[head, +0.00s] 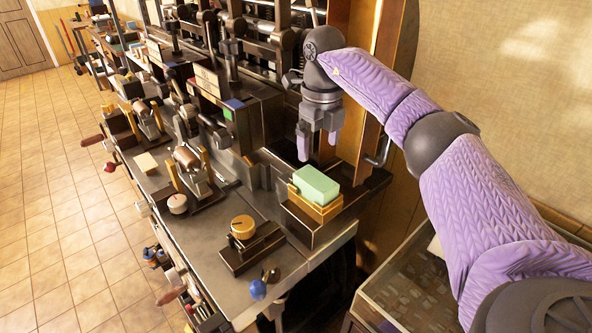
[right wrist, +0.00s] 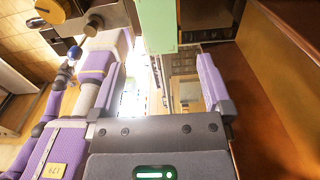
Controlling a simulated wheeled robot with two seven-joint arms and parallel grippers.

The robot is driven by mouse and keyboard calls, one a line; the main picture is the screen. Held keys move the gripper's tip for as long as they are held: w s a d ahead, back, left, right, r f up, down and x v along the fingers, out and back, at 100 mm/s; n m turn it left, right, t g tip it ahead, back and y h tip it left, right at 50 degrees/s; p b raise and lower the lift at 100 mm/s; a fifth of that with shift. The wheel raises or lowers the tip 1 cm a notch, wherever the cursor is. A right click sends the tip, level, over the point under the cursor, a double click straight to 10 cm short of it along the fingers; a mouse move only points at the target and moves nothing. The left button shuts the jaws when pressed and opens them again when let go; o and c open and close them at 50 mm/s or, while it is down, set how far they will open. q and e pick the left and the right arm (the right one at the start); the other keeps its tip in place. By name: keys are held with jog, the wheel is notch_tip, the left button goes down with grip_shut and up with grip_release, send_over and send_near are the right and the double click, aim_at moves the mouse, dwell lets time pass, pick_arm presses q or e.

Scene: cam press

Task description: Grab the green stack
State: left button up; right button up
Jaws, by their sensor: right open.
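The green stack (head: 315,185) is a pale green block resting in a yellow holder (head: 318,207) on a dark block at the right end of the bench. My right gripper (head: 317,146) hangs above and slightly behind it, pointing down, open and empty, apart from the stack. In the right wrist view the green stack (right wrist: 158,25) shows at the top middle, beyond the two spread purple fingers (right wrist: 160,90). My left gripper is not in the head view.
A wooden post (head: 366,125) stands close behind my right gripper. A brass knob on a block (head: 243,227) and a blue ball (head: 258,289) are on the bench front. A glass-topped case (head: 405,285) stands at lower right. Bare bench top (head: 213,232) lies left of the knob.

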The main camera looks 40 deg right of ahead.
aim_at(318, 180)
jog(key=f, duration=1)
jog(key=shift+s, duration=0.25)
jog(key=shift+r, duration=0.2)
jog(key=c, duration=1.3)
